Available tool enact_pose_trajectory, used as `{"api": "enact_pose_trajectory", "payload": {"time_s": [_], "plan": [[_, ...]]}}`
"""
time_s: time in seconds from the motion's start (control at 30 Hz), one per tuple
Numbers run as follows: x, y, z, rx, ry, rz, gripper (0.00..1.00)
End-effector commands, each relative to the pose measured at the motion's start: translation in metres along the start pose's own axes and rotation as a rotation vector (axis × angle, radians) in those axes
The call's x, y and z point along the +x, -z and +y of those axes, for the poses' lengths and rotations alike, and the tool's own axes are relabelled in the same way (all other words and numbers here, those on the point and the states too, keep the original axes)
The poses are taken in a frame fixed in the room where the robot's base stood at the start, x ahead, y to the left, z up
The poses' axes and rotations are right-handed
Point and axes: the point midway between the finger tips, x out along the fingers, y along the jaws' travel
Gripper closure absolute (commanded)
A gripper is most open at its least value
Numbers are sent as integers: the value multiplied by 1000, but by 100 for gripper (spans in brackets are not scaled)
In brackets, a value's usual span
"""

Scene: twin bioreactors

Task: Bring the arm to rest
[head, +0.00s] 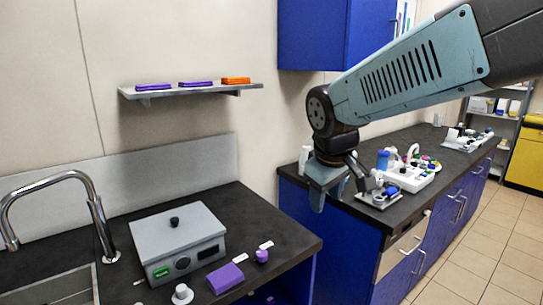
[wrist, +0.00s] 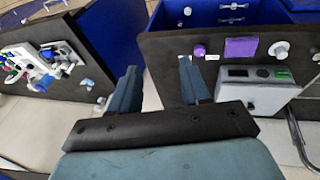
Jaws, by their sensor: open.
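My arm reaches in from the upper right in the head view and bends down at its dark wrist joint. My gripper (head: 340,188) hangs in the air in front of the corner of the right-hand counter. In the wrist view my gripper (wrist: 157,78) shows two blue-grey fingers standing well apart, with nothing between them. Behind the fingers lie the gap between the counters and the floor. The gripper seems to touch nothing.
The left counter (head: 120,236) holds a grey water bath (head: 178,243), a purple block (head: 226,278) and a small purple cap (head: 262,256). The right counter (head: 425,213) carries white bioreactor equipment (head: 410,178) close to my gripper. A wall shelf (head: 190,92) and blue cabinet (head: 312,35) are behind.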

Motion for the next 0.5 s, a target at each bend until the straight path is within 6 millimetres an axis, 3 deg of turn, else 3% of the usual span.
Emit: {"api": "enact_pose_trajectory", "payload": {"time_s": [0.2,0.5], "plan": [[-27,-60,30,281,-28,58,53],[-45,-126,46,588,-13,137,53]]}}
